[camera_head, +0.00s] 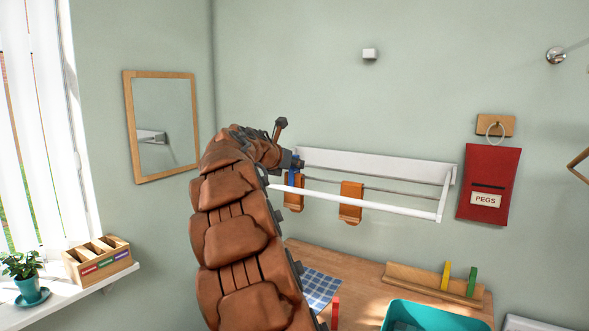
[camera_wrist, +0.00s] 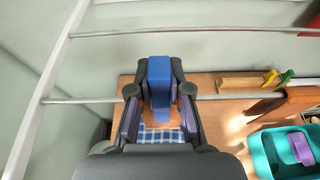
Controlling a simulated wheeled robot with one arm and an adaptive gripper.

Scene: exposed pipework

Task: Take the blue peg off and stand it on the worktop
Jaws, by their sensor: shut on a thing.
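The blue peg (camera_wrist: 160,72) is between the fingers of my gripper (camera_wrist: 160,92) in the wrist view, and my gripper is shut on it. In the head view a little of the blue peg (camera_head: 291,179) shows at the left end of the white wall rack (camera_head: 375,160), just above a hanging brown piece (camera_head: 293,200). My gripper (camera_head: 294,166) is at that end, partly hidden by my arm. I cannot tell whether the peg still grips the rack's line. The wooden worktop (camera_head: 345,265) lies below, with a blue checked cloth (camera_head: 320,285) on it.
A second brown piece (camera_head: 350,203) hangs to the right. A yellow peg (camera_head: 446,274) and a green peg (camera_head: 471,281) stand near a wooden board (camera_head: 415,280). A red upright piece (camera_head: 335,312) is near the cloth. A teal tub (camera_head: 435,317) stands at front right.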

